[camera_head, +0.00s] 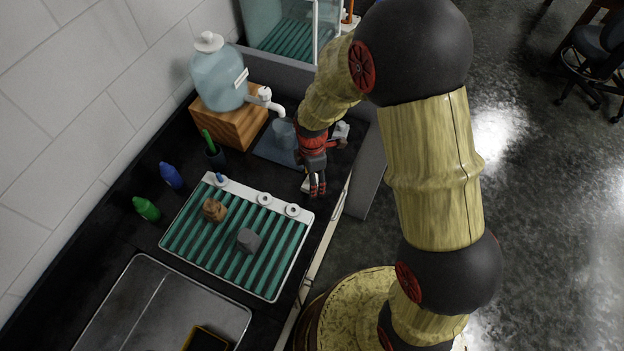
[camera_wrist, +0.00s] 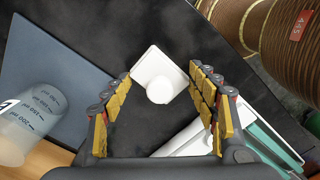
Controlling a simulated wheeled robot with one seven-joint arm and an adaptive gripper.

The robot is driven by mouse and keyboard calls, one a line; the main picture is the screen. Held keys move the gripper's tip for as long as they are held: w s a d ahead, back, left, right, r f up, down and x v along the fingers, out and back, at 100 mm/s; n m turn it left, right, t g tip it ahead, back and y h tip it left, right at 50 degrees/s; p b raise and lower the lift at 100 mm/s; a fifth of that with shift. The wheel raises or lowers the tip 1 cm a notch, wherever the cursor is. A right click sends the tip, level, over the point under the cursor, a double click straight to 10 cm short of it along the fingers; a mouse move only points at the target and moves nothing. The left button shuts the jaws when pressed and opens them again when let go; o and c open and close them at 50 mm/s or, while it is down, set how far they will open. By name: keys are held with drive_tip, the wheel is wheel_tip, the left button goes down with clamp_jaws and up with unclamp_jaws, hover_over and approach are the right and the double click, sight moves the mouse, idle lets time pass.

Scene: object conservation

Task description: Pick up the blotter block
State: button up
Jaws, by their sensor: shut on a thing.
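The blotter block (camera_wrist: 150,66) is a small white square block with a round white knob on top. In the wrist view it sits between the two yellow-padded fingers of my gripper (camera_wrist: 161,78), with a fingertip against each side. In the head view my gripper (camera_head: 317,190) points down near the counter's right edge, beyond the slatted tray's upper right corner. A little of the white block (camera_head: 308,186) shows beside the fingers; the rest is hidden. I cannot tell whether it rests on the counter or is just above it.
A white tray with green slats (camera_head: 190,238) holds a brown rock (camera_head: 214,209) and a grey rock (camera_head: 248,240). A clear beaker (camera_head: 284,134) stands on a blue-grey mat (camera_head: 264,152) near a dispenser on a wooden box (camera_head: 232,122). Green (camera_head: 147,208) and blue (camera_head: 171,175) bottles lie left.

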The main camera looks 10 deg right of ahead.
drive_tip(key=shift+r, duration=0.7)
drive_tip(key=s+a+r+p, duration=0.2)
drive_tip(key=s+r+p, duration=0.1)
drive_tip(key=s+r, duration=0.8)
drive_tip(key=shift+s+r, duration=0.3)
drive_tip(key=shift+s, duration=1.15)
drive_tip(key=o, duration=0.5)
drive_tip(key=c, duration=0.4)
